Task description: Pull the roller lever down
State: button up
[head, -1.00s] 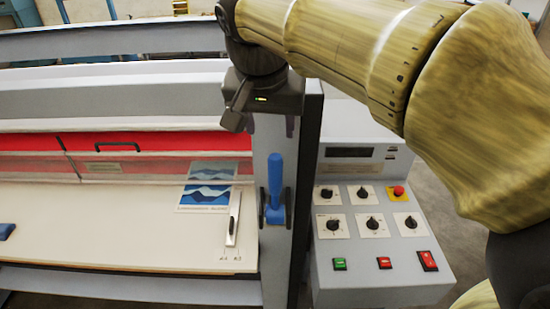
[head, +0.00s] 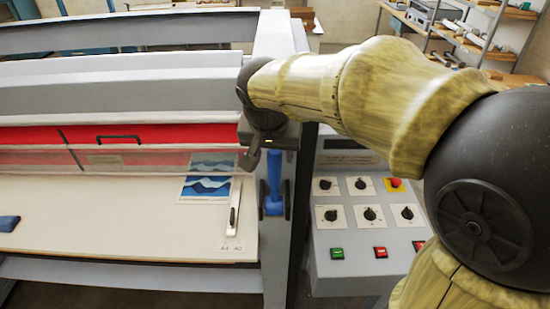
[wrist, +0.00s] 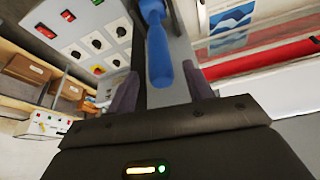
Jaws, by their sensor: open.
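The roller lever is a blue upright handle (head: 273,186) on the grey end post of the laminator, left of the control panel. My gripper (head: 272,154) is just above the lever and over its top end in the head view; its fingers are mostly hidden there. In the wrist view the open gripper (wrist: 161,90) has one dark finger on each side of the blue handle (wrist: 158,55). The handle reaches in between the fingers. I cannot tell whether either finger touches it.
The control panel (head: 329,239) with knobs and buttons stands right of the post. A white feed table (head: 110,215) with a blue picture sheet (head: 205,188) lies left, below a red band (head: 150,135). My arm crosses above the panel.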

aim_at(275, 164)
jog(key=p+x, duration=0.1)
jog(key=x, duration=0.5)
grip_shut()
